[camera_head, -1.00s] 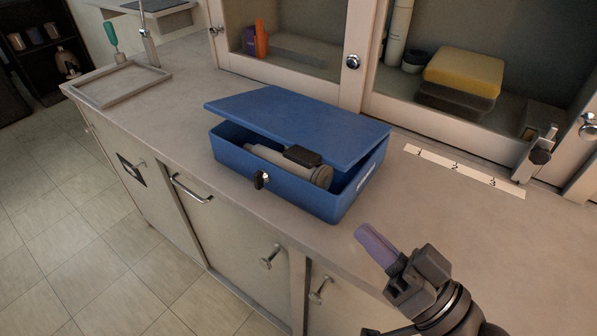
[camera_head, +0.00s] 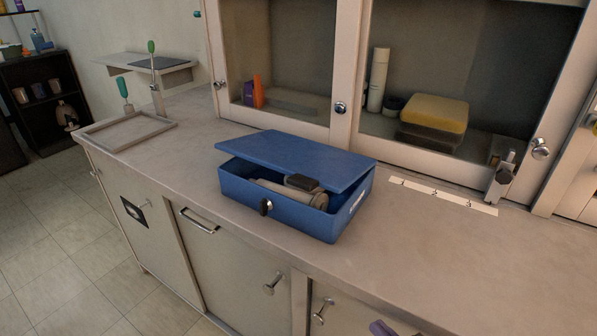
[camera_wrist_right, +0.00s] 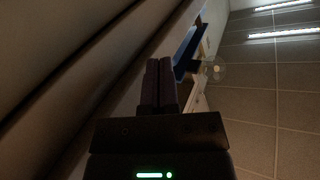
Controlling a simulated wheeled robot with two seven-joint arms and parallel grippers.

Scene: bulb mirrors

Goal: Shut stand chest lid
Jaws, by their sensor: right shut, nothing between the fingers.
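The blue chest (camera_head: 320,226) stands on the counter, its lid (camera_head: 300,156) partly lowered and tilted, with an open gap along the front. A grey cylindrical object (camera_head: 318,201) and a dark block (camera_head: 301,183) show inside through the gap. A dark latch (camera_head: 265,207) is on the chest's front. My right gripper (camera_head: 382,328) barely shows at the bottom edge of the head view, apart from the chest. In the right wrist view its fingers (camera_wrist_right: 158,84) are together and empty; a blue surface (camera_wrist_right: 188,50), likely the chest, lies beyond them. My left gripper is not in view.
A glass-fronted cabinet (camera_head: 340,75) stands behind the chest, with yellow and dark blocks (camera_head: 435,112) inside. A numbered strip (camera_head: 443,193) and a metal fixture (camera_head: 501,178) are right of the chest. A tray frame (camera_head: 130,132) lies at left. The front-right counter is clear.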

